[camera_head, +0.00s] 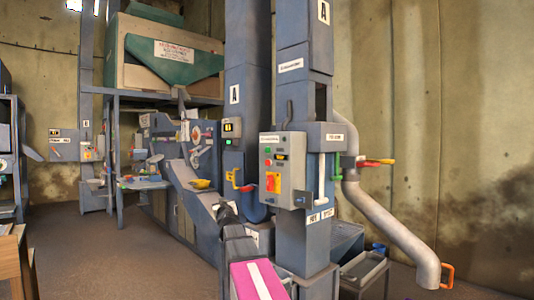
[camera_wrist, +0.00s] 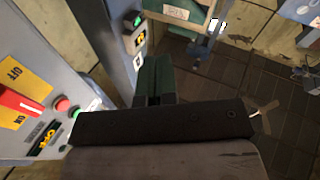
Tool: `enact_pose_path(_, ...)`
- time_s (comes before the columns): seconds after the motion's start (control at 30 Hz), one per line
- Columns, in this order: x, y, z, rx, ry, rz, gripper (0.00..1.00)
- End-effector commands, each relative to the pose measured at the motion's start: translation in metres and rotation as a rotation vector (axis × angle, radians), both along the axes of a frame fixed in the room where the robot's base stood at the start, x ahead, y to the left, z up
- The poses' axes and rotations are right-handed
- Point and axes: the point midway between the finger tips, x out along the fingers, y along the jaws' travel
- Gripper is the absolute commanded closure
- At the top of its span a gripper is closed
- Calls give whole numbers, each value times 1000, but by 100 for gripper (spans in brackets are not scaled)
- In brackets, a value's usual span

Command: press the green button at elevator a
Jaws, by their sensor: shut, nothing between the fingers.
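The grey control box (camera_head: 285,168) of elevator A is mounted on the blue-grey column marked "A" (camera_head: 318,55). In the wrist view the green button (camera_wrist: 76,112) shows at the left beside the red button (camera_wrist: 62,104), partly near the dark gripper body. My gripper (camera_wrist: 155,62) is shut and empty, with its dark green fingers to the right of the panel and apart from the button. In the head view its dark end (camera_head: 226,211) appears low and left of the box.
A red switch on a yellow plate (camera_head: 272,182) is lower on the box. A small box with a green light (camera_head: 231,130) is on the left column. A sloped chute (camera_head: 190,182) runs behind my arm. A pipe (camera_head: 395,232) descends at right; floor is open at left.

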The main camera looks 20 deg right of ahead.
Motion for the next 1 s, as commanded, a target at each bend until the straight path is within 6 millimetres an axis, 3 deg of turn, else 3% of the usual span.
enact_pose_path(0.03,6,-11,31,-9,-68,-42,100)
enact_pose_path(0.2,2,-49,124,-31,-281,-213,100)
enact_pose_path(0.4,-16,-85,201,-33,-443,-402,100)
enact_pose_path(0.6,-29,-102,232,-29,-506,-499,100)
enact_pose_path(1.0,-31,-104,235,-28,-511,-509,100)
